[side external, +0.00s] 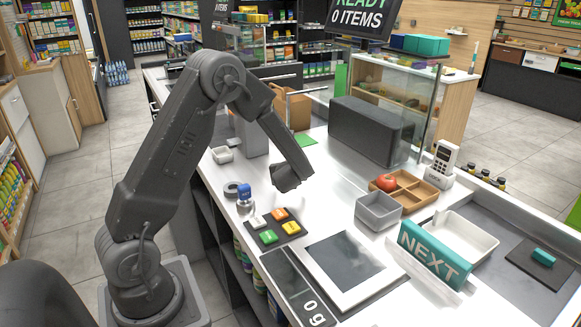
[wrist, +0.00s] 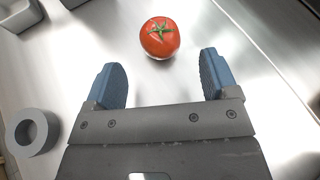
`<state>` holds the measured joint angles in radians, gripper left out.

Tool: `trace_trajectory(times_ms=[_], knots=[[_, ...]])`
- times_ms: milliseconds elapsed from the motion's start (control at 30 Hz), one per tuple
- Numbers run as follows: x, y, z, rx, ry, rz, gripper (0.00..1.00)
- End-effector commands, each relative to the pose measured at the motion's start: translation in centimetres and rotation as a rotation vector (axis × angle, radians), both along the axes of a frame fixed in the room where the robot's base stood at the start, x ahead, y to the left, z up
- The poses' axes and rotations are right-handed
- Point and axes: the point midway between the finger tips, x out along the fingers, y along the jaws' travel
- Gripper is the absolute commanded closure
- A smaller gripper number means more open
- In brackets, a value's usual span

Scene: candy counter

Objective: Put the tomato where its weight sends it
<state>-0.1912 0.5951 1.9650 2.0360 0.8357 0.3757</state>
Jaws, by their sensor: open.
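In the wrist view, a red tomato (wrist: 159,38) with a green stem lies on the bare metal counter, just beyond the fingertips and roughly centred between them. My gripper (wrist: 163,72) is open, its blue fingers apart and empty. In the side view my gripper (side external: 288,187) is low over the counter, left of the wooden tray; its fingers and the counter behind it are hard to make out. A red round item (side external: 386,182) shows at the wooden tray; I cannot tell whether it is another one. A scale (side external: 343,262) has an empty plate and a display (side external: 312,308) reading 0 g.
The wooden divided tray (side external: 412,206), grey bin (side external: 377,222) and white tray (side external: 484,247) stand to the right. A teal NEXT sign (side external: 435,253) is in front. Coloured buttons (side external: 280,214) lie near the scale. A grey ring (wrist: 32,132) is on the counter left of my gripper.

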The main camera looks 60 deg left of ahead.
Motion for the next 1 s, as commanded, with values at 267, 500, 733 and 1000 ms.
trace_trajectory(times_ms=[267,500,733,1000], knots=[[-2.5,-3.9,1.9,0.000,-0.001,-0.003,0.20],[-4.1,-5.1,3.3,-0.033,-0.037,0.047,0.20],[-10.3,-7.9,8.0,-0.342,-0.324,0.408,0.20],[-18.3,-16.3,11.6,-0.936,-0.686,0.912,0.20]])
